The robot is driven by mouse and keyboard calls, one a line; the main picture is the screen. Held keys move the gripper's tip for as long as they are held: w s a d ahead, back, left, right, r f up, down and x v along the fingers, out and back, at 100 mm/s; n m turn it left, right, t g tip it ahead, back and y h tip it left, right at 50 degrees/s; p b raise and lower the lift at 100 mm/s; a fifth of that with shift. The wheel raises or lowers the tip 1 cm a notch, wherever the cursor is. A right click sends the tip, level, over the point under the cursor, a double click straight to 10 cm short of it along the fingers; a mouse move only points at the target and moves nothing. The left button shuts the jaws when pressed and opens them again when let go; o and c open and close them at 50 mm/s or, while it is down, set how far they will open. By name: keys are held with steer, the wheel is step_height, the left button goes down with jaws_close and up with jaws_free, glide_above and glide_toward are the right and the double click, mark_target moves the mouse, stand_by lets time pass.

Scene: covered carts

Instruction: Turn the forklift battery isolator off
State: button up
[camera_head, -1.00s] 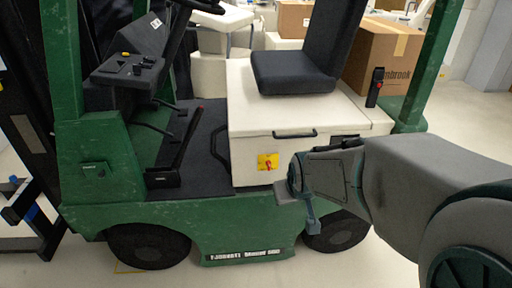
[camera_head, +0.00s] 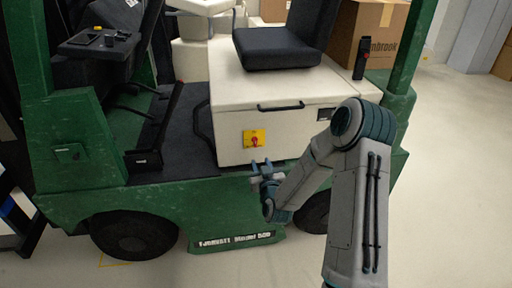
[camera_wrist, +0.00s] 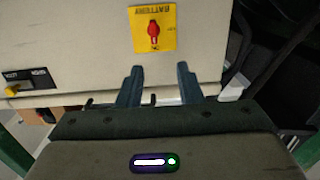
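The battery isolator is a red rotary handle (camera_head: 254,142) on a yellow plate (camera_head: 248,134), set in the front of the forklift's cream battery cover (camera_head: 232,153). In the wrist view the red handle (camera_wrist: 153,30) stands roughly upright on the yellow plate (camera_wrist: 169,42), with the word "BATTERY" partly readable. My gripper (camera_head: 261,163) is just below the plate in the head view. In the wrist view its two fingers (camera_wrist: 159,70) are spread apart with nothing between them, and they point toward the handle without touching it.
A black grab handle (camera_head: 281,106) and a small dark panel (camera_head: 326,114) sit on the cover. The seat (camera_head: 275,50) is above. The footwell and a black pedal or lever (camera_head: 160,130) lie left. Cardboard boxes (camera_head: 372,35) stand behind. The floor at right is clear.

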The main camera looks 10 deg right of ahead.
mark_target(256, 142)
steer(key=shift+m+t+h, duration=0.3)
steer(key=w, duration=0.9)
steer(key=w+p, duration=0.1)
steer(key=w, duration=0.3)
steer(key=shift+w+d+f, duration=0.3)
steer(key=shift+w, duration=0.1)
jaws_close()
